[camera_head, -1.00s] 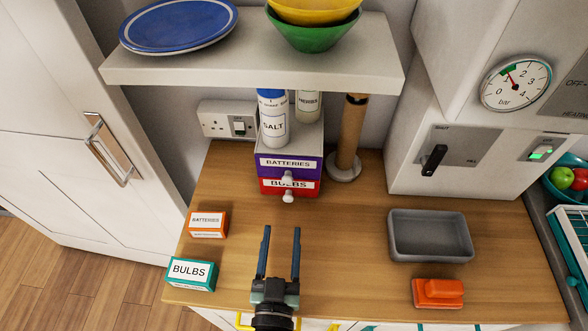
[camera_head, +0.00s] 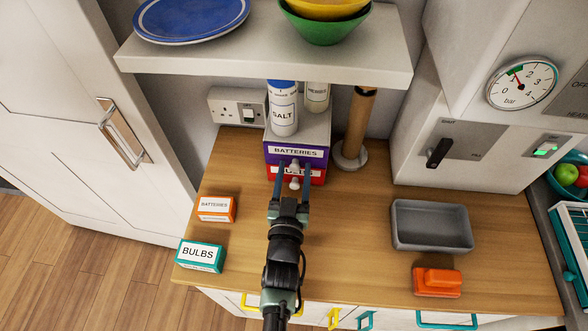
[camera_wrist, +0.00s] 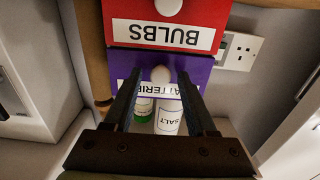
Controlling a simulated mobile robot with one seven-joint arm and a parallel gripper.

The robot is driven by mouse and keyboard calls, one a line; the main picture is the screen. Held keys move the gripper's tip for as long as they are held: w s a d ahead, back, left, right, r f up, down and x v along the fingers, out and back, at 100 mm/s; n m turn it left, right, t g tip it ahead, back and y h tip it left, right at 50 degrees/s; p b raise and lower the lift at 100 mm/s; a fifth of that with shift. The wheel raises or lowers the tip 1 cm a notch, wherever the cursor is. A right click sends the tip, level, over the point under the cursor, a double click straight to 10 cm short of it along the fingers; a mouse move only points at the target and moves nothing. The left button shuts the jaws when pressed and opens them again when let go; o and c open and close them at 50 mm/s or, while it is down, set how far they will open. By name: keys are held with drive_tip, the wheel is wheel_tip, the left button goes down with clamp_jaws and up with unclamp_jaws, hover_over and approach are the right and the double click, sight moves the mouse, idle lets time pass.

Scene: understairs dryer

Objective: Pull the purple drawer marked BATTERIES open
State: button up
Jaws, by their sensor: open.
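The purple drawer marked BATTERIES (camera_head: 296,153) is the upper of two small drawers in a white unit, above the red BULBS drawer (camera_head: 318,174). Both look shut. In the upside-down wrist view, the purple drawer (camera_wrist: 187,70) has a round white knob (camera_wrist: 160,75). My gripper (camera_head: 293,178) is in front of the unit with its two fingers apart. In the wrist view, the fingers (camera_wrist: 160,88) lie on either side of the purple drawer's knob. Whether they touch the drawer front cannot be told. The fingers partly hide the labels.
A salt container (camera_head: 284,110) and another jar (camera_head: 317,95) stand on the unit. A shelf (camera_head: 265,62) overhangs it. A paper-roll post (camera_head: 354,130) stands close on the right. An orange BATTERIES box (camera_head: 217,209) and teal BULBS box (camera_head: 201,256) lie left; a grey tray (camera_head: 432,226) lies right.

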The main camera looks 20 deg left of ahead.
drive_tip(key=shift+w, duration=0.1)
drive_tip(key=shift+c, duration=0.2)
clamp_jaws()
idle(1.3)
